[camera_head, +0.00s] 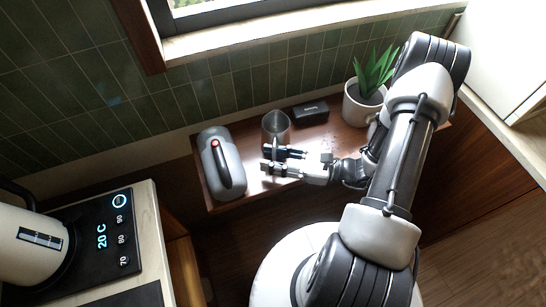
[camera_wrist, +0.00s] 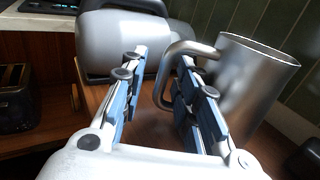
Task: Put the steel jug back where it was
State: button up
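The steel jug (camera_head: 275,124) stands upright on the wooden shelf (camera_head: 250,189), near the wall. In the wrist view the jug (camera_wrist: 250,85) is at the right, its looped handle (camera_wrist: 165,76) pointing left. My gripper (camera_head: 277,160) is in front of the jug in the head view. In the wrist view my gripper (camera_wrist: 160,68) has its two fingers spread apart. The handle's outer part shows between the fingers, and the right finger overlaps the rest of it. I cannot tell whether that finger touches the handle.
A grey appliance with a red button (camera_head: 222,163) stands left of the jug. A small black box (camera_head: 310,112) and a potted plant (camera_head: 362,101) are to its right. The tiled wall (camera_head: 205,100) is close behind. A kettle (camera_head: 28,245) stands on the left counter.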

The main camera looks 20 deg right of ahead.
jog(key=shift+r, duration=0.1)
jog(key=shift+s+d+r, duration=0.1)
jog(key=shift+d, duration=0.2)
jog(key=p+v, duration=0.3)
jog(key=v, duration=0.8)
jog(key=s+a+r+n+g+h, duration=0.1)
jog(key=s+a+r+n+h, duration=0.1)
jog(key=r+n+h, duration=0.3)
jog(key=s+a+r+n+g+h, duration=0.2)
jog(key=a+r+n+h, duration=0.3)
jog(key=r+n, duration=0.6)
jog(key=s+a+r+n+g+h, duration=0.1)
jog(key=s+a+r+n+h, duration=0.2)
jog(key=r+n+h, duration=0.2)
notch_tip(320, 180, up, 4)
jog(key=n, duration=0.3)
jog(key=shift+s+a+g, duration=0.25)
jog(key=shift+a+g, duration=0.1)
jog(key=shift+g, duration=0.05)
